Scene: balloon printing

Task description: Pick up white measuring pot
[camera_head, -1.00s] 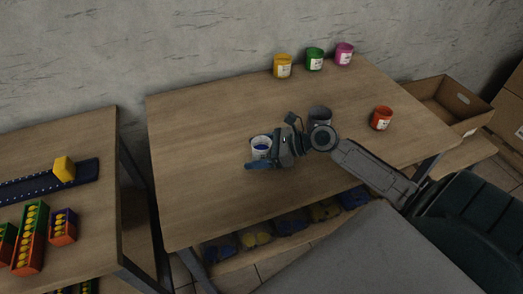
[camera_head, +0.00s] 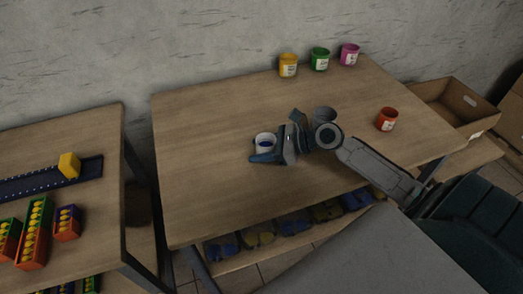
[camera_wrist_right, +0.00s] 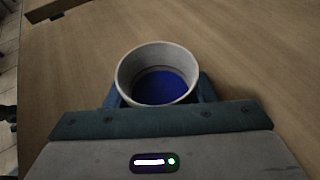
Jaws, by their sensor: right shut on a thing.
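The right gripper is shut on the pot. I cannot tell whether the pot's base touches the table. My left gripper is not in view.
Yellow (camera_head: 288,66), green (camera_head: 320,60) and magenta (camera_head: 349,55) pots stand along the table's back edge. A red-orange pot (camera_head: 386,120) stands at the right. The table's (camera_head: 205,165) left part is clear.

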